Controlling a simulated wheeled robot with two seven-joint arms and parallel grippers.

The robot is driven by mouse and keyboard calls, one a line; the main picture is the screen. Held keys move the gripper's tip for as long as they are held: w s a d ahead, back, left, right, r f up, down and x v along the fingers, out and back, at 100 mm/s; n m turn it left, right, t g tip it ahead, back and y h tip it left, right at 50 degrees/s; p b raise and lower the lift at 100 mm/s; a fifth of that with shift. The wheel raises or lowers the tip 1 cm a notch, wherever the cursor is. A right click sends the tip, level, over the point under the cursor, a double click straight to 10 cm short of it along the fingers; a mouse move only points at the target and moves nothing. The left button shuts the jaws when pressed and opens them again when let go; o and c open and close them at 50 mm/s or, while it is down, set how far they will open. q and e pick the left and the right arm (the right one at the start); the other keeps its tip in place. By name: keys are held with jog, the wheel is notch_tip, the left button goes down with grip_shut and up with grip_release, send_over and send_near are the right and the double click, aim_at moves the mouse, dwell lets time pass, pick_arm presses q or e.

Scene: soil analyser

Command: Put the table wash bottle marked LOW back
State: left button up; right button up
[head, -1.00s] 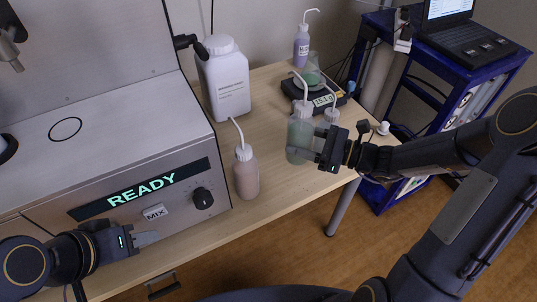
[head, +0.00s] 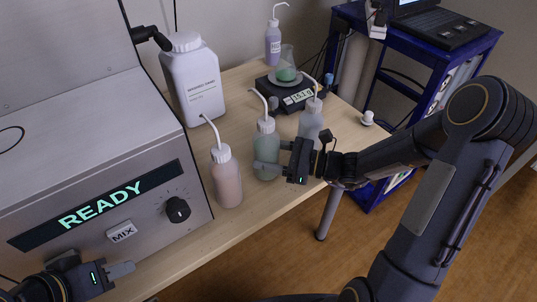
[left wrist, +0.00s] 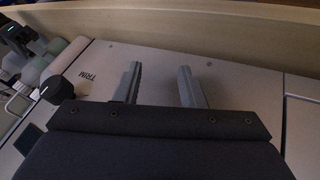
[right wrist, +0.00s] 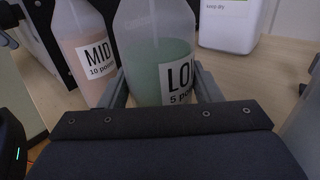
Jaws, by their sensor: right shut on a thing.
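The LOW wash bottle (head: 266,143), with pale green liquid and a bent white spout, is upright over the wooden table. My right gripper (head: 268,157) is shut around its lower body. I cannot tell whether its base touches the table. In the right wrist view the LOW label (right wrist: 179,78) faces the camera between the fingers. The MID bottle (head: 226,178), with pinkish liquid, stands just left of it, and also shows in the right wrist view (right wrist: 80,45). My left gripper (head: 128,270) is empty and open in front of the analyser; its fingers are apart in the left wrist view (left wrist: 158,75).
A greyish wash bottle (head: 311,122) stands to the right, before the balance (head: 290,97) carrying a flask. A large white container (head: 195,82) and a purple bottle (head: 273,45) stand behind. The analyser (head: 85,150) reads READY. The table's front edge is close.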

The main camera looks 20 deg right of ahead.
jog(key=shift+f, duration=0.2)
jog(key=o, duration=0.8)
jog(key=shift+c, duration=0.2)
